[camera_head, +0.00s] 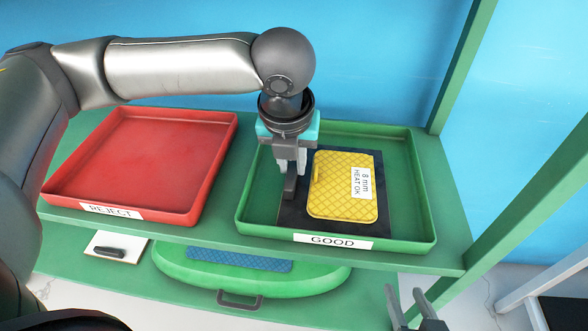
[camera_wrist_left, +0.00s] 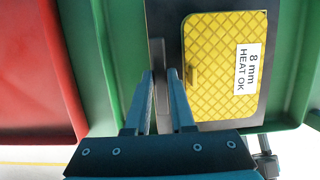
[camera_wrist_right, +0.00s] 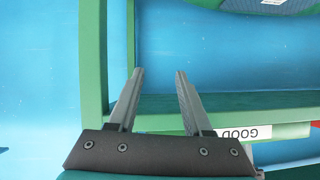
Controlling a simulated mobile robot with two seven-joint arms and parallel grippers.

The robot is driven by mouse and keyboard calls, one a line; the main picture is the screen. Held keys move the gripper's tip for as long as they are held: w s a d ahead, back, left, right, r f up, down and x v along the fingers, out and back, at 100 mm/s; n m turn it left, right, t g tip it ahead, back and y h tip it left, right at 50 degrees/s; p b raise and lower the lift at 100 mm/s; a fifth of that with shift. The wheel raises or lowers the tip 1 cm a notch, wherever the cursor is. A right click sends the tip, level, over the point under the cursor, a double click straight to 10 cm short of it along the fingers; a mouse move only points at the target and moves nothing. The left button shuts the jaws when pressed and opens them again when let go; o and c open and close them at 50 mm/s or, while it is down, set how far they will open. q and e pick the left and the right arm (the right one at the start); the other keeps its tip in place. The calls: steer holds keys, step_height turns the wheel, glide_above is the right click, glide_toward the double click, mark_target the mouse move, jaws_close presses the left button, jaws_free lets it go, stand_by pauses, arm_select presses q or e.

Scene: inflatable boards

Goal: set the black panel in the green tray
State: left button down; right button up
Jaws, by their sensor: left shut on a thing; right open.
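The black panel (camera_head: 292,222) is inside the walls of the green tray (camera_head: 423,190) labelled GOOD. It looks flat; I cannot tell whether it touches the floor of the tray. A yellow quilted pad (camera_head: 338,205) marked "8 mm HEAT OK" covers most of it. My left gripper (camera_head: 289,187) points down at the panel's left edge, shut on its dark grip; in the left wrist view the panel (camera_wrist_left: 166,18) shows beyond the fingers. My right gripper (camera_head: 415,299) is open and empty, in front of the table, low and right of the tray.
A red tray (camera_head: 150,155) labelled REJECT stands empty to the left. A green rounded inflatable board (camera_head: 200,275) with a grey handle (camera_head: 240,299) lies on the lower shelf. A white plate with a black handle (camera_head: 110,250) lies beside it. Green posts (camera_head: 460,70) rise at the right.

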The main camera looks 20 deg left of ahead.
arm_select(q)
steer(key=shift+f+b, duration=0.25)
steer(key=shift+b, duration=0.05)
steer(key=shift+f+b, duration=0.15)
steer(key=shift+b, duration=0.15)
arm_select(e)
steer(key=shift+w+a+r+t+y, duration=0.1)
steer(key=shift+a+r+t+y, duration=0.25)
steer(key=shift+a+t, duration=0.25)
steer(key=shift+a+r+t+y, duration=0.35)
steer(key=shift+t, duration=0.45)
arm_select(q)
steer(key=c, duration=1.1)
jaws_free()
steer(key=shift+f, duration=0.1)
steer(key=shift+c, duration=0.2)
steer(key=o, duration=0.4)
